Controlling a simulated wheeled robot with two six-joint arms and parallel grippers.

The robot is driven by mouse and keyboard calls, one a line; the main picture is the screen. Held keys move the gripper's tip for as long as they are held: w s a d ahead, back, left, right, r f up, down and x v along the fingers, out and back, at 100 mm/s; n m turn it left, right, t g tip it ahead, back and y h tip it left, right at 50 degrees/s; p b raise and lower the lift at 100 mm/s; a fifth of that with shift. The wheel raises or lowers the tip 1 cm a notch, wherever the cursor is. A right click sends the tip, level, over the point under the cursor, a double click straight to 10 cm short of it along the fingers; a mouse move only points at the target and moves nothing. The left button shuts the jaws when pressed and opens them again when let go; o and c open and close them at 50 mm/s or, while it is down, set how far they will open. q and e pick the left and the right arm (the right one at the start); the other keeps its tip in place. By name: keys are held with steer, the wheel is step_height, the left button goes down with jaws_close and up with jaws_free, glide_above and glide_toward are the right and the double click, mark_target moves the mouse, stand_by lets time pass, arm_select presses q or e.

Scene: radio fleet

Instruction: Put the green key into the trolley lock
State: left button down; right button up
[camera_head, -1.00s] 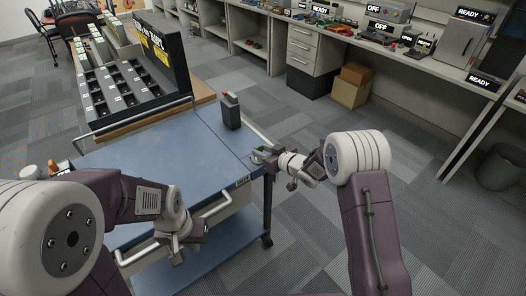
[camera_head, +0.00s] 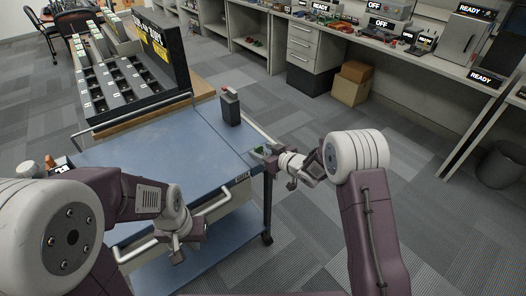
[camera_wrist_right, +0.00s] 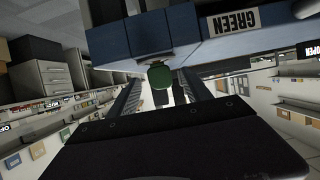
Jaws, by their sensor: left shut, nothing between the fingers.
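The blue-topped trolley (camera_head: 165,145) stands in front of me, with a small label near its right front corner. In the right wrist view that label reads GREEN (camera_wrist_right: 233,22) on the trolley's blue side (camera_wrist_right: 180,35). The green key (camera_wrist_right: 160,77) points at the trolley edge below a small tan part; its tip and the lock opening are hidden, so I cannot tell how deep it sits. My right gripper (camera_head: 272,155) is at the trolley's right corner, its fingers (camera_wrist_right: 158,85) apart on both sides of the key with visible gaps. My left gripper (camera_head: 177,255) is shut and empty, low before the trolley's front handle.
A dark box with a red top (camera_head: 230,106) stands on the trolley near its far right edge. A black-slotted rack (camera_head: 125,85) is at its far left. A bench (camera_head: 400,55) with devices and cardboard boxes (camera_head: 352,83) lies beyond.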

steer(key=v, duration=0.9)
steer(key=shift+p, duration=0.4)
steer(key=shift+r, duration=0.1)
steer(key=d+r+m+t+h+p, duration=0.25)
steer(key=r+p, duration=0.55)
steer(key=r, duration=0.8)
steer(key=s+d+f+m+g+h, duration=0.1)
steer(key=s+d+f+g, duration=0.2)
steer(key=s, duration=0.5)
steer(key=s+d+f+m+g+h+p, duration=0.1)
steer(key=s+d+f+m+g+h, duration=0.1)
steer(key=s, duration=0.7)
steer(key=s+d+f+m+g+h+p, duration=0.1)
steer(key=s+d+f+m+g+h, duration=0.1)
steer(key=s+d+f+g, duration=0.2)
steer(key=s+f+g, duration=0.1)
steer(key=s+g, duration=0.2)
steer(key=s, duration=0.2)
steer(key=shift+f, duration=0.4)
